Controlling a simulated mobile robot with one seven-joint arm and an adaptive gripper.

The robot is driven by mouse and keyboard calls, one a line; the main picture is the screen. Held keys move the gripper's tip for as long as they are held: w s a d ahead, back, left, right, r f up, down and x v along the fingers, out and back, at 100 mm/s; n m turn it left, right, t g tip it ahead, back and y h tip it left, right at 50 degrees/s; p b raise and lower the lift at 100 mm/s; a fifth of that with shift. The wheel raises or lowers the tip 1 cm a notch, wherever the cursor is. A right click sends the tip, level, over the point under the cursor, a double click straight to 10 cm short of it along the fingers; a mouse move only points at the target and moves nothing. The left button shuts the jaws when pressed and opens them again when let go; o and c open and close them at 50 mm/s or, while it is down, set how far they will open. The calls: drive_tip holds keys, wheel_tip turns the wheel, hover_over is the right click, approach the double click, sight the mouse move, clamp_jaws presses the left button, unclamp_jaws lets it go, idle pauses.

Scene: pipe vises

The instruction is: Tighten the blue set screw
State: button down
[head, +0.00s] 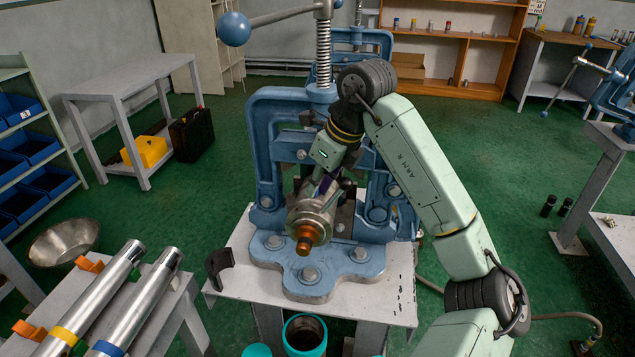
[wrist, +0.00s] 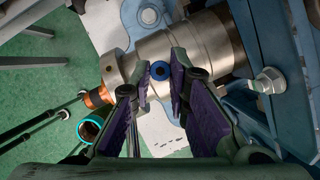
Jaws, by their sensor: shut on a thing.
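The blue set screw (wrist: 160,70), a small blue head with a dark socket, sits on a steel cylindrical fitting (wrist: 198,50). My gripper (wrist: 163,73), with purple pads, is shut on the screw, one fingertip on each side. In the head view my gripper (head: 330,180) reaches down to the fitting (head: 313,216), which lies in the blue pipe vise (head: 283,262). An orange-brown end (head: 306,237) sticks out of the fitting toward the camera. The screw itself is hidden in the head view.
The vise's frame and a large bolt (wrist: 270,80) stand close to the right finger. A teal cup (head: 305,335) is below the table front. Steel pipes (head: 120,290) lie at left.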

drive_tip(key=shift+f, duration=0.1)
drive_tip(key=m+b, duration=0.1)
drive_tip(key=b, duration=0.1)
drive_tip(key=shift+f+b, duration=0.2)
drive_tip(key=shift+b, duration=0.15)
drive_tip(key=shift+r+m+t+h+b, duration=0.3)
drive_tip(key=shift+m+b, duration=0.15)
drive_tip(key=shift+m, duration=0.25)
drive_tip(key=c, duration=1.5)
unclamp_jaws()
drive_tip(key=shift+c, duration=0.2)
